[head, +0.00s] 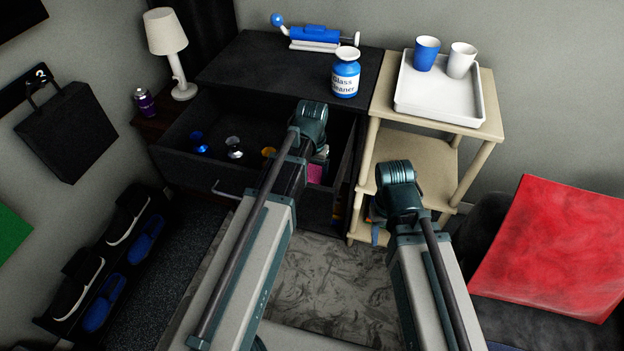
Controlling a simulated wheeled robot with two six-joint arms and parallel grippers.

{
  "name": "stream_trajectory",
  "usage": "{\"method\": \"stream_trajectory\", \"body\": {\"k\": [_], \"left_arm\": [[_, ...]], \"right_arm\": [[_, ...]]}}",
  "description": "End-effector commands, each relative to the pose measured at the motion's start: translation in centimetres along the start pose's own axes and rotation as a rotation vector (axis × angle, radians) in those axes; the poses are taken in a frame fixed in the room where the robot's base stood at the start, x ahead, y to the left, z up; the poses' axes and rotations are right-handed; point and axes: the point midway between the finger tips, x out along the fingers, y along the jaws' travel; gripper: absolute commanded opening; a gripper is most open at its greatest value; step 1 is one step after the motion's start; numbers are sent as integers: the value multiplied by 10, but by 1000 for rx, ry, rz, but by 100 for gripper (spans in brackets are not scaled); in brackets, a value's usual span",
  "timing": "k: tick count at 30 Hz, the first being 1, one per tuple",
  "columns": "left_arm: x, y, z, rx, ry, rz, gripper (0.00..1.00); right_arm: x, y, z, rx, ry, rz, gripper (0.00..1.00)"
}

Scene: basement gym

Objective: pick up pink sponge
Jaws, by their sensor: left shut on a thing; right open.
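The pink sponge (315,174) shows as a small pink patch inside the open dark drawer (240,177), near its right side. My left gripper (319,157) reaches down into the drawer right at the sponge and is shut on it. The arm and wrist hide most of the jaws and part of the sponge, so how far it is lifted off the drawer floor cannot be told. My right gripper (381,207) is open, in front of the wooden shelf unit and to the right of the drawer; its fingers are mostly hidden behind its wrist.
Small blue, silver and yellow items stand in the drawer. A glass cleaner bottle (345,75) and a blue-white device (314,37) stand on the dark cabinet top (250,67). A white tray (440,102) with two cups tops the wooden shelf (487,122).

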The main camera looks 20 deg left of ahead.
Motion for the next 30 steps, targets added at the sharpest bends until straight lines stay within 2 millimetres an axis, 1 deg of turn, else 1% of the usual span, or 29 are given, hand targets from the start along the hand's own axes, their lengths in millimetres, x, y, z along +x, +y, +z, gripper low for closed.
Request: {"method": "stream_trajectory", "body": {"k": [1, 3, 11, 17, 23, 30], "left_arm": [[0, 0, 0, 0, 0, 0, 33], [0, 0, 0, 0, 0, 0, 24], [-1, 0, 0, 0, 0, 0, 24], [-12, 0, 0, 0, 0, 0, 24], [-37, 0, 0, 0, 0, 0, 24], [-76, 0, 0, 0, 0, 0, 24]], "right_arm": [[0, 0, 0, 0, 0, 0, 50], [0, 0, 0, 0, 0, 0, 50], [-1, 0, 0, 0, 0, 0, 50], [-12, 1, 1, 0, 0, 0, 50], [-37, 4, 2, 0, 0, 0, 50], [-75, 7, 4, 0, 0, 0, 50]]}}
